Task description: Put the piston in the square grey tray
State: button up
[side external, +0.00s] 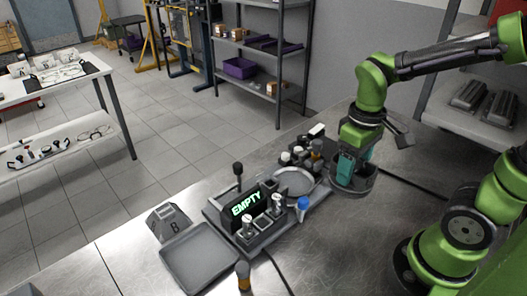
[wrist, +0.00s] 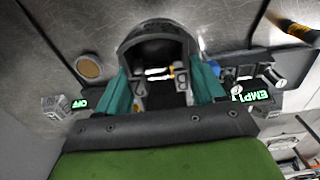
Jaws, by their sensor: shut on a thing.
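The piston (side external: 352,187) is a dark grey, round, hollow part at the middle right of the side view. In the wrist view the piston (wrist: 131,42) shows as a dark arch with a hollow inside. My gripper (side external: 354,168) has teal fingers and is shut on the piston, with one finger on each side in the wrist view (wrist: 160,88). I cannot tell whether the piston touches the bench. The square grey tray (side external: 199,261) lies flat and empty at the front left of the bench, well to the left of my gripper. I cannot make it out in the wrist view.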

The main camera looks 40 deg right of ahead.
jog(key=shift+r, duration=1.35)
jog(key=w+a, duration=0.1)
jog(key=w+a+r, duration=0.1)
jog(key=w, duration=0.1)
jog(key=shift+w+a, duration=0.15)
jog(key=shift+w, duration=0.05)
jog(key=w+a+r, duration=0.1)
jog(key=w+a, duration=0.6)
jog(key=a, duration=0.1)
send_over(199, 257)
notch_tip(199, 257, down, 3)
notch_tip(199, 257, down, 14)
jog(key=shift+a+f, duration=0.1)
